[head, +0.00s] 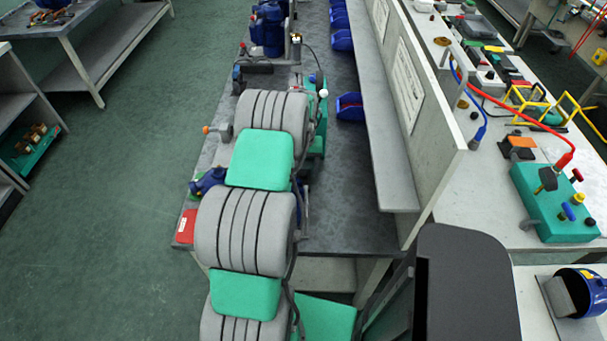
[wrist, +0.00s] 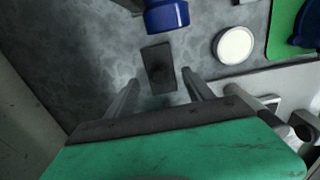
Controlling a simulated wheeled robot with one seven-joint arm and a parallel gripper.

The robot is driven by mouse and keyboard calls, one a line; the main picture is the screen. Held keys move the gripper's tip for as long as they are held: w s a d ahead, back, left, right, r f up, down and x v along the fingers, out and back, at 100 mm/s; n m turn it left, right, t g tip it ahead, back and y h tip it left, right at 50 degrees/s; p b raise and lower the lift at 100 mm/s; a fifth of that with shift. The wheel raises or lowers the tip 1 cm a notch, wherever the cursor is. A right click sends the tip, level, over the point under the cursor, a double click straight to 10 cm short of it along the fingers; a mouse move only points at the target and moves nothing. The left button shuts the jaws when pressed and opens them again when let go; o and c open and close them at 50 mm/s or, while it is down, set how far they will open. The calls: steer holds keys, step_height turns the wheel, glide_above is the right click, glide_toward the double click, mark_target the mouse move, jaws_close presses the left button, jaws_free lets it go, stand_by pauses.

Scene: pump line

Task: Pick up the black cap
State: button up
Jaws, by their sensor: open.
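In the wrist view my gripper (wrist: 160,77) has its two grey fingers spread apart with nothing held between them. A small dark rectangular piece (wrist: 157,62) with a darker round spot lies on the mottled grey surface, in line with the gap between the fingertips. It may be the black cap, but its shape does not make this certain. The fingers appear apart from it. In the head view my arm covers part of the bench, and I cannot clearly make out the gripper or a black cap there.
In the wrist view a blue part (wrist: 167,16) lies just beyond the dark piece, and a white disc (wrist: 234,45) lies to the right. In the head view blue pumps (head: 266,30) stand at the bench's far end, and a blue bin (head: 349,106) stands along the bench's right side.

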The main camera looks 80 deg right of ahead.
step_height(320, 180, down, 2)
steer(key=shift+c, duration=0.5)
jaws_close()
